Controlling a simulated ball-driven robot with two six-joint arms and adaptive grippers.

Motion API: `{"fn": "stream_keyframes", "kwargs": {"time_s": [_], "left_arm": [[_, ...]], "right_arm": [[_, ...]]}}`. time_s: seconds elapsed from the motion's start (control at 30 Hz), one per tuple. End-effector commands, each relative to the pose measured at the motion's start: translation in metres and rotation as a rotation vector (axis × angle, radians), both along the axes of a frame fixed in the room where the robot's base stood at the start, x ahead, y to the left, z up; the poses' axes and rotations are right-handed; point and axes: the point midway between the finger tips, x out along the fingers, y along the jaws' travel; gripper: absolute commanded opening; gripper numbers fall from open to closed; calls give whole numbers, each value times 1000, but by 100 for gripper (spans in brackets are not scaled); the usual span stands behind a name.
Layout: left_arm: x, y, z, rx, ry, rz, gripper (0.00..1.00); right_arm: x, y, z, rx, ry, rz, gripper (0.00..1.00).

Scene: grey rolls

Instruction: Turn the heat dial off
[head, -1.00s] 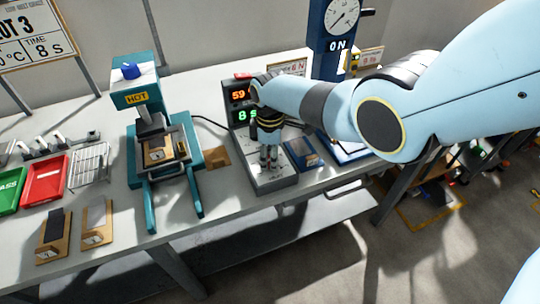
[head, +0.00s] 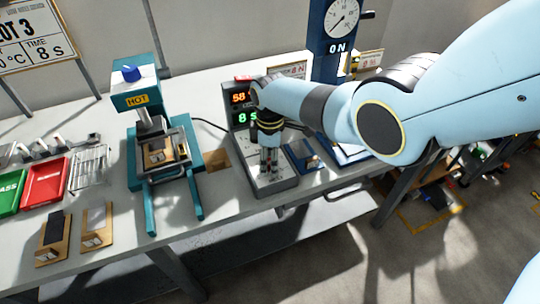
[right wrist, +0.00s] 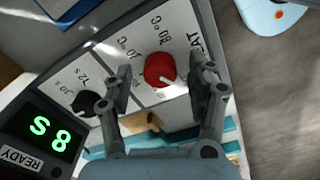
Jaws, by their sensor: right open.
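The red heat dial (right wrist: 160,69) shows in the right wrist view on a pale sloping panel (right wrist: 180,25), beside the word HEAT and temperature marks. A white pointer line shows on its face. My right gripper (right wrist: 163,80) is open, with one finger on each side of the dial; I cannot tell whether they touch it. In the head view my right gripper (head: 269,160) points down over the control box (head: 277,184) and hides the dial. My left gripper is out of view.
A black time dial (right wrist: 86,103) sits beside the red one. The green display (right wrist: 44,132) reads 8 s. A teal press (head: 137,98) marked HOT stands left of the box. A blue gauge stand (head: 333,55) stands behind, and a small blue tray (head: 303,156) lies right.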

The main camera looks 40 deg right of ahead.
Motion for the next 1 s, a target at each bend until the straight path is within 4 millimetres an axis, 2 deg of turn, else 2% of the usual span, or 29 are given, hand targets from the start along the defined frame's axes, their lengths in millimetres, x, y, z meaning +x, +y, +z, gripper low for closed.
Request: {"fn": "stream_keyframes", "kwargs": {"time_s": [0.13, 0.27, 0.6, 0.7, 0.83, 1.0], "left_arm": [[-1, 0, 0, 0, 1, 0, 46], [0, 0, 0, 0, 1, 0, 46], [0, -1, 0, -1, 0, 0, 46], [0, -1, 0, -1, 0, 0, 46], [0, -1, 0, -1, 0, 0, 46], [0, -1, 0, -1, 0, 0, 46]], "right_arm": [[1, 0, 6, 0, -1, 0, 57], [1, 0, 21, 0, -4, 0, 57], [0, -1, 90, -1, -4, 0, 57], [1, 0, 105, -1, -2, 0, 57], [0, 0, 116, -1, -1, 0, 57], [0, 0, 120, 0, 0, 0, 57]]}}
